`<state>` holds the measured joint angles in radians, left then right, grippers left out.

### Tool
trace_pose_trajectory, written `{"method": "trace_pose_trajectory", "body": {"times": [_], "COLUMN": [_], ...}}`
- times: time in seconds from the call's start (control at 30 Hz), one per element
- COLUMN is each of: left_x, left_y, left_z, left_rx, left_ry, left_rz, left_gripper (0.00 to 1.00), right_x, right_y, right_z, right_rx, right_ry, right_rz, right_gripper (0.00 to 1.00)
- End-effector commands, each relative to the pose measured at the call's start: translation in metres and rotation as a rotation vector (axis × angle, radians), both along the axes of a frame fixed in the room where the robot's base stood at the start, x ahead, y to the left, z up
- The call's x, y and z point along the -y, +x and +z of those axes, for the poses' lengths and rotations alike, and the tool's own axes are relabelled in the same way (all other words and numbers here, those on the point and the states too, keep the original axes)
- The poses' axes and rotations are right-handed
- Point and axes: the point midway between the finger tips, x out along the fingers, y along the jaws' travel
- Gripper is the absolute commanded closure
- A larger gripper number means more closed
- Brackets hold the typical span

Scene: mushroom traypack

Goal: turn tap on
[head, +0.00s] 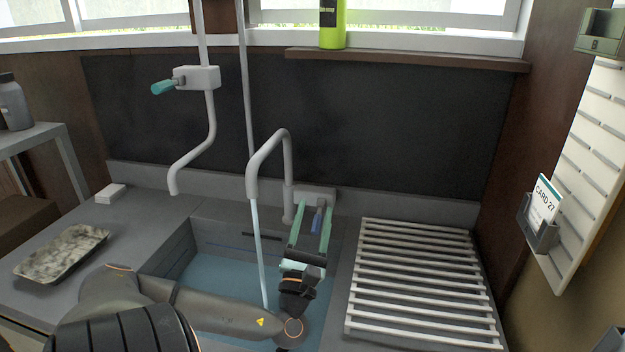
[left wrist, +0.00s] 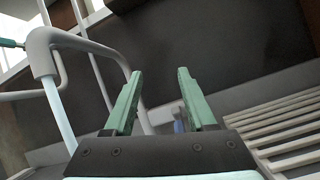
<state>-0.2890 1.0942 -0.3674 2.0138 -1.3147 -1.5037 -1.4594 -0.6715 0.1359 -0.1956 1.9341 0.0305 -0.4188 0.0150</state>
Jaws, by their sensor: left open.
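The grey gooseneck tap (head: 268,150) stands at the back of the sink (head: 205,262). A pale blue stream of water (head: 260,255) runs from its spout down into the sink. It also shows in the left wrist view (left wrist: 60,120). The tap's blue lever (head: 317,221) sits at its right, on a grey block. My left gripper (head: 316,208) is open, with its green fingers on either side of the lever. In the left wrist view the lever (left wrist: 179,121) shows between the fingers, close to the right one. I cannot tell whether they touch.
A second wall pipe with a teal lever (head: 163,87) hangs at the upper left. A slatted rack (head: 418,282) lies right of the sink. A speckled tray (head: 62,252) and a white block (head: 111,193) lie on the left counter. A green bottle (head: 332,25) stands on the shelf.

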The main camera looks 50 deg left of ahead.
Motion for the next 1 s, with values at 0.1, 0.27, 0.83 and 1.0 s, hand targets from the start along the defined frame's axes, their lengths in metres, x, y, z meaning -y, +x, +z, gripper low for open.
{"method": "trace_pose_trajectory", "body": {"times": [0.1,0.27,0.83,1.0], "left_x": [0.016,0.029,0.034,0.034], "left_y": [-0.014,-0.025,-0.029,-0.029], "left_z": [0.009,0.017,0.019,0.021], "left_rx": [-0.001,0.0,0.001,0.001], "left_ry": [-0.004,-0.001,0.0,0.0], "left_rz": [-0.001,0.0,0.001,0.001], "left_gripper": [0.44,0.44,0.44,0.44], "right_x": [0.003,0.003,0.002,0.002], "right_y": [-0.003,-0.004,-0.003,-0.002], "right_z": [0.001,0.0,0.002,0.004], "right_rx": [-0.007,-0.011,-0.003,-0.003], "right_ry": [-0.003,-0.004,-0.001,0.0], "right_rz": [-0.006,-0.007,-0.008,-0.007], "right_gripper": [0.51,0.51,0.51,0.51]}}
